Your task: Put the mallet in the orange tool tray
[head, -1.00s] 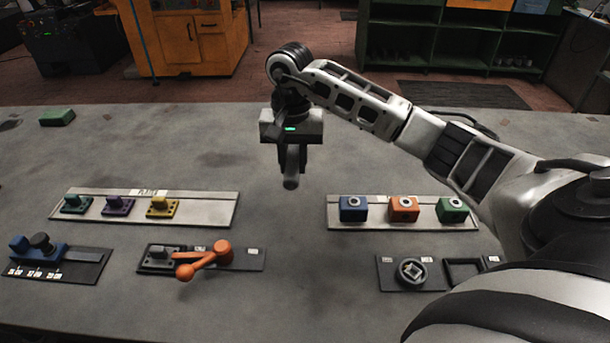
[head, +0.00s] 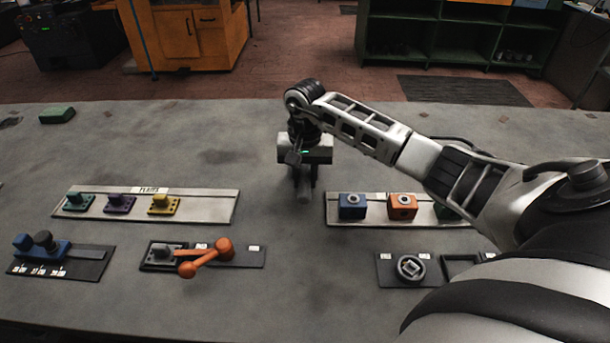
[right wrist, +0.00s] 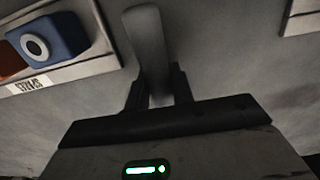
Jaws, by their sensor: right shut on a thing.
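My right gripper (head: 303,172) is shut on a grey, elongated thing with a rounded end, which I take to be the mallet (head: 304,195). It hangs below the jaws, over the gap between the two light panels. In the right wrist view the mallet (right wrist: 147,45) sticks out from between the dark fingers (right wrist: 158,88). Its other end is hidden by the gripper, so I cannot make out its full shape. No orange tool tray shows in either view. My left gripper is not in view.
A left panel (head: 212,207) holds green, purple and yellow pieces. A right panel (head: 335,218) holds blue (head: 352,207), orange (head: 402,207) and green blocks. An orange lever (head: 222,250) stands on a dark plate in front. The table's back middle is clear.

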